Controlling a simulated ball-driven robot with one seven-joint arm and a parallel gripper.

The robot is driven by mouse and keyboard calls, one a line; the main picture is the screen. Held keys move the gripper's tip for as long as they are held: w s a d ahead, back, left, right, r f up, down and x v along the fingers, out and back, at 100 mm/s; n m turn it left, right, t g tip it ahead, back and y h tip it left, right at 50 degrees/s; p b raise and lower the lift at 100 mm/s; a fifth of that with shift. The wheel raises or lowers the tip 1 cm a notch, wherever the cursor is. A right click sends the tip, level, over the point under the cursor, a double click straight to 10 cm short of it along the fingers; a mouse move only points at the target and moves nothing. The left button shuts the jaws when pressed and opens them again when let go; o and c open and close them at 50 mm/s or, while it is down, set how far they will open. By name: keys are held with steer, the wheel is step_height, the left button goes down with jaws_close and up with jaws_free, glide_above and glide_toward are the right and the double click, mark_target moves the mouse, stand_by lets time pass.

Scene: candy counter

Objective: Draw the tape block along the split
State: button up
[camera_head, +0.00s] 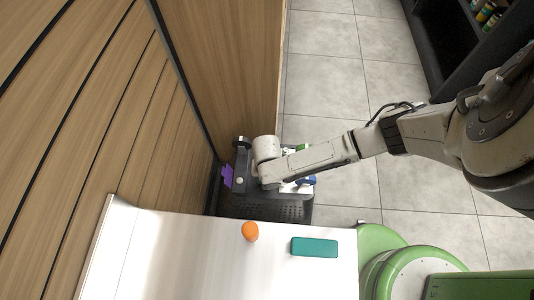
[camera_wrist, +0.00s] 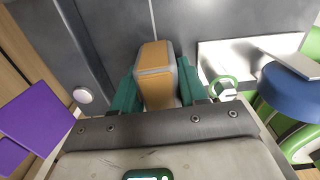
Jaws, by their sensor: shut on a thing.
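In the wrist view my gripper (camera_wrist: 158,88) has its two teal fingers closed on the sides of the tape block (camera_wrist: 154,72). The block is tan-orange with grey edges and points away from my palm towards a dark grey surface (camera_wrist: 195,20). A thin pale line, which looks like the split (camera_wrist: 153,18), runs up that surface from just beyond the block's far end. I cannot tell whether the block touches the surface. In the head view my wrist hides the block and fingers above the grey unit (camera_head: 240,207) beside the wooden panel.
A purple piece (camera_wrist: 35,125) and a white round knob (camera_wrist: 82,95) lie left of my gripper. A green-and-white ring (camera_wrist: 224,88) and a blue round thing (camera_wrist: 290,92) are close on the right. The white counter (camera_head: 190,255) holds an orange object (camera_head: 250,231) and a teal box (camera_head: 314,247).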

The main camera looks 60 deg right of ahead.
steer(key=shift+w+d, duration=0.1)
steer(key=shift+d, duration=0.05)
steer(key=shift+w+d+r+b, duration=0.1)
steer(key=shift+w+d+b, duration=0.15)
steer(key=shift+d, duration=0.35)
steer(key=shift+w+d+b, duration=0.15)
steer(key=shift+w+d, duration=0.1)
steer(key=shift+d, duration=0.35)
steer(key=shift+w+d, duration=0.1)
steer(key=shift+d, duration=0.1)
steer(key=shift+w+d+b, duration=0.25)
steer(key=shift+d+b, duration=0.1)
steer(key=shift+d, duration=0.25)
steer(key=shift+w+d+b, duration=0.25)
steer(key=shift+d+b, duration=0.1)
steer(key=shift+d, duration=0.25)
steer(key=shift+d+f, duration=0.2)
steer(key=shift+w+d, duration=0.1)
steer(key=shift+d, duration=0.05)
steer(key=shift+w+d+r+b, duration=0.1)
steer(key=shift+w+d+b, duration=0.2)
steer(key=shift+d, duration=0.25)
steer(key=shift+w+d+r+b, duration=0.1)
steer(key=shift+w+d+b, duration=0.15)
steer(key=shift+d, duration=0.3)
